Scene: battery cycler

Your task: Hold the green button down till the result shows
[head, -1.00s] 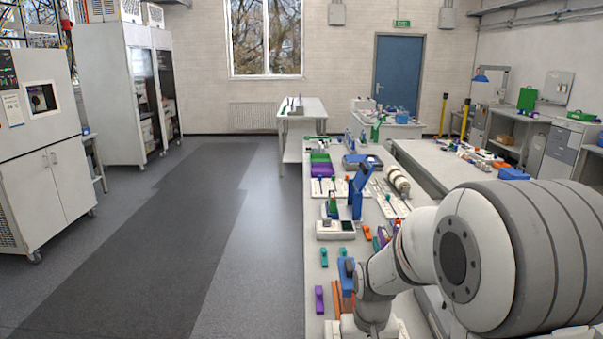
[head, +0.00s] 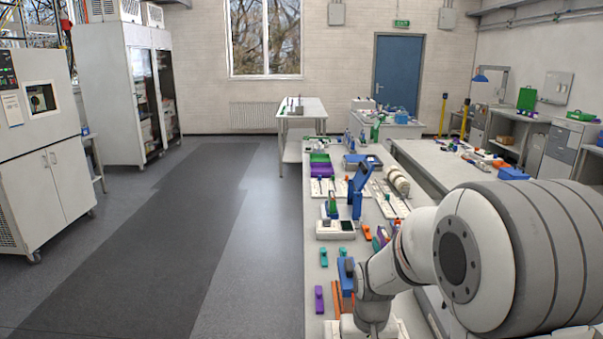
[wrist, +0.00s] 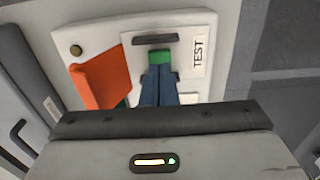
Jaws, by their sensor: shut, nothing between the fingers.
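The green button (wrist: 159,55) sits on a white panel (wrist: 195,30) beside a printed TEST label (wrist: 199,54) in the wrist view. My gripper (wrist: 160,68) has its two blue fingers together, with nothing between them. Their tips are at the near edge of the button and cover part of it. I cannot tell whether they press it down. A dark bar (wrist: 155,39) lies just beyond the button, and I see no readable result. In the head view my arm reaches down to the near end of the bench, and my fingertips and the button cannot be made out there.
An orange flap (wrist: 103,76) stands close to the left of my fingers, and a brass-coloured round knob (wrist: 76,50) is farther left. The bench (head: 318,262) carries several small tools and devices beyond my arm. The floor (head: 255,240) to its left is clear.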

